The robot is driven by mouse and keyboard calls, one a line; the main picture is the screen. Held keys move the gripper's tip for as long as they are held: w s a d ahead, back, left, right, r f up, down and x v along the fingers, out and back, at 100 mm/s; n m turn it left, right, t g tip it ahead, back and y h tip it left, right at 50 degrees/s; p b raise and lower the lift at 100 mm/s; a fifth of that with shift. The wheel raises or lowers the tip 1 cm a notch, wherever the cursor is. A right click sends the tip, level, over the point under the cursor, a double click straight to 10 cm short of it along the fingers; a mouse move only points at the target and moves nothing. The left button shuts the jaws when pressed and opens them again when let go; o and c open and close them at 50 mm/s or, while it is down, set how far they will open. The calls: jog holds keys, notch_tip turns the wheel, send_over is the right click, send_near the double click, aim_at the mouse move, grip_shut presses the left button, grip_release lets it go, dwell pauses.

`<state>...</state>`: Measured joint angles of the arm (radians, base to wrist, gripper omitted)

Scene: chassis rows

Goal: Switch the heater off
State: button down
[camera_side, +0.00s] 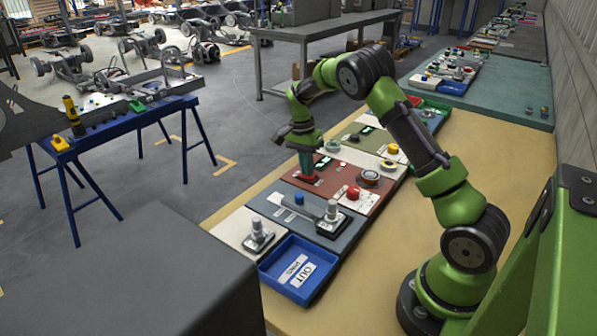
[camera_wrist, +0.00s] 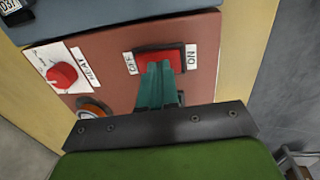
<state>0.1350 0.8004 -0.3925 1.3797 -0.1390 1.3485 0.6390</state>
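The heater panel is a reddish-brown plate (camera_side: 330,187), also filling the wrist view (camera_wrist: 112,55). On it is a red rocker switch (camera_wrist: 178,57) in a dark frame, with an OFF label (camera_wrist: 130,63) on its left and an ON label (camera_wrist: 191,57) on its right in the wrist view. My gripper (camera_wrist: 159,68) has its teal fingertips together, over the left-middle part of the rocker, hiding part of it. In the side view my gripper (camera_side: 307,178) points down at the panel's far end. I cannot tell whether the tips touch the rocker or which side is down.
A red knob (camera_wrist: 62,75) on a white HEAT plate and an orange-ringed round part (camera_wrist: 92,108) share the panel. Neighbouring panels carry a grey lever (camera_side: 331,211) and a yellow button (camera_side: 393,148). A blue OUT tray (camera_side: 317,247) stands at the near end.

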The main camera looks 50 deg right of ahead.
jog(key=shift+r, duration=0.1)
notch_tip(320, 180, up, 14)
jog(key=w, duration=0.2)
jog(key=shift+s, duration=0.15)
dwell(0.4)
jog(key=shift+s, duration=0.55)
jog(key=f, duration=0.4)
jog(key=s+f, duration=0.1)
jog(key=f, duration=0.4)
jog(key=s+f, duration=0.1)
jog(key=f, duration=0.4)
